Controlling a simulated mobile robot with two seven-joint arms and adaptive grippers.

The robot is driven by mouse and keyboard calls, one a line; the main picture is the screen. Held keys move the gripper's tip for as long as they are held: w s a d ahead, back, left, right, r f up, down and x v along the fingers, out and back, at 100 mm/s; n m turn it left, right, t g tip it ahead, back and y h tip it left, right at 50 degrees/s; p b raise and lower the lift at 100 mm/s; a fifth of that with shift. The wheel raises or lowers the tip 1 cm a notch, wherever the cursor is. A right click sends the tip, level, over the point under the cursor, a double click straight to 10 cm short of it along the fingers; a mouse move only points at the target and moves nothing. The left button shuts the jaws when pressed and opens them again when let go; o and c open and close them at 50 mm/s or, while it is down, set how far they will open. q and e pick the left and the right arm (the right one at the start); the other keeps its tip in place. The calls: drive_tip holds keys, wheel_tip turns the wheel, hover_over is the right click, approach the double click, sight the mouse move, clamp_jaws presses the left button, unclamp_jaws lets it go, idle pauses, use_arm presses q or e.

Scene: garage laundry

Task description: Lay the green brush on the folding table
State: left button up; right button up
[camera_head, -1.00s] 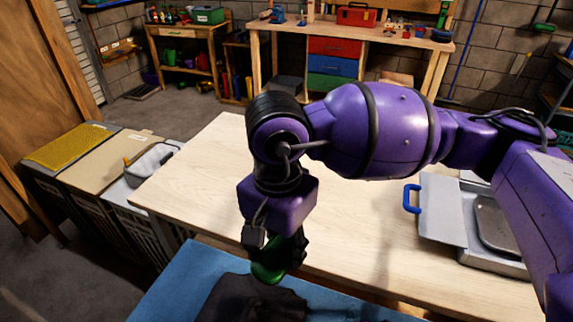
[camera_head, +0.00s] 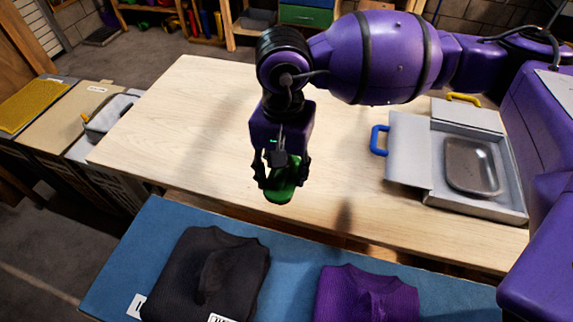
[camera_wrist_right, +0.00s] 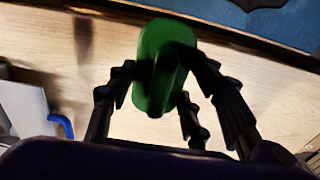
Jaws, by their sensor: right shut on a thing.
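The green brush (camera_head: 279,195) is held in my right gripper (camera_head: 281,178), which points down and is shut on it. In the head view the brush hangs over the front part of the light wooden folding table (camera_head: 190,130); the gap between brush and table top is hard to judge. The right wrist view shows the brush (camera_wrist_right: 158,65) between the fingers (camera_wrist_right: 165,95), with pale wood behind it and the table's front edge beyond. My left gripper is not in view.
A blue surface (camera_head: 130,255) in front holds a dark folded shirt (camera_head: 205,275) and a purple one (camera_head: 366,295). An open grey case (camera_head: 510,200) with a tray (camera_head: 472,165) occupies the table's right side. Hampers (camera_head: 60,140) stand left. The table's left and middle are clear.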

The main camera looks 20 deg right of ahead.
sight(290, 167)
drive_tip(key=w+d+f, duration=0.1)
drive_tip(key=f, duration=0.1)
drive_tip(key=w+d+f, duration=0.1)
drive_tip(key=w+f, duration=0.1)
drive_tip(key=w+d+f, duration=0.1)
drive_tip(key=f, duration=0.1)
drive_tip(key=shift+w, duration=0.35)
drive_tip(key=shift+w+d+f, duration=0.1)
drive_tip(key=shift+w+f, duration=0.1)
drive_tip(key=shift+f, duration=1.55)
drive_tip(key=shift+f, duration=0.1)
drive_tip(key=shift+f, duration=0.15)
drive_tip(key=o, duration=1)
wheel_tip(290, 167, up, 12)
drive_tip(key=shift+r, duration=0.25)
